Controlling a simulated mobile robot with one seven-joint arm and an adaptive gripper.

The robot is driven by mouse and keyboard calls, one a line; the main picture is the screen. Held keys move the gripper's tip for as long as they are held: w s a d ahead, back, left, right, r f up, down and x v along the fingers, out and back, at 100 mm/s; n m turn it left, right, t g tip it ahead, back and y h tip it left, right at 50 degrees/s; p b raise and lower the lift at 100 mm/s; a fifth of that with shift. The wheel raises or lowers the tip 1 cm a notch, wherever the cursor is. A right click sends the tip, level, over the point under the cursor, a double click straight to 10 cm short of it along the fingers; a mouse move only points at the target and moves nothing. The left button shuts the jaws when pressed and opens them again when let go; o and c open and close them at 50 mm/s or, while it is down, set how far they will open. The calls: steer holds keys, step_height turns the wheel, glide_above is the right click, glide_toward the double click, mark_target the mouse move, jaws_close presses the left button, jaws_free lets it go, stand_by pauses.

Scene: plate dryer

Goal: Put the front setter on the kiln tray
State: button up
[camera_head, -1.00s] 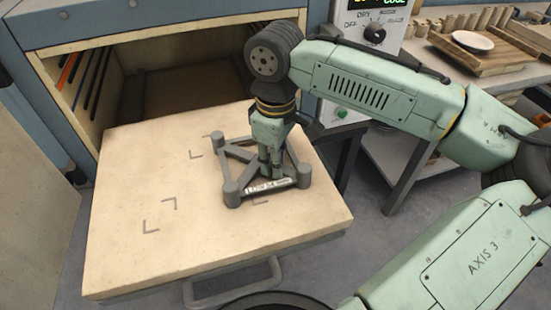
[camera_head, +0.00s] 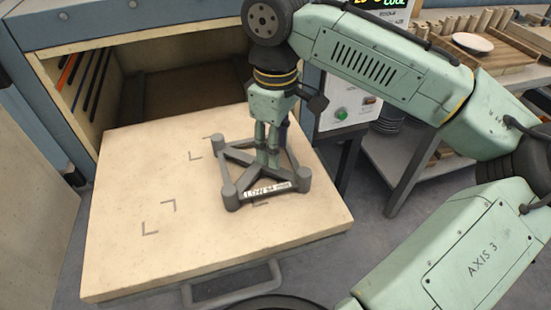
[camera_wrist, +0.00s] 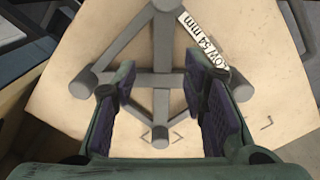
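The setter (camera_head: 237,182) is a dark grey triangular frame with short corner posts and a white label reading "LOW 54 mm". It rests flat on the right half of the pale kiln tray (camera_head: 120,250), which is pulled out of the kiln. In the wrist view the setter (camera_wrist: 160,80) lies below the fingers against the tray. My gripper (camera_head: 268,160) points straight down over the middle of the setter. In the wrist view my gripper (camera_wrist: 163,105) has its purple-padded fingers wide apart, with clear gaps to the setter's bar. The fingertips' exact height above the frame is hard to tell.
Dark corner marks (camera_head: 160,205) are drawn on the tray, whose left half is bare. The kiln opening (camera_head: 180,80) is behind, and a handle (camera_head: 232,284) is at the tray's front. A control box (camera_head: 345,112) and a shelf with a plate (camera_head: 472,42) stand right.

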step_height(320, 180, up, 7)
stand_by(0.3)
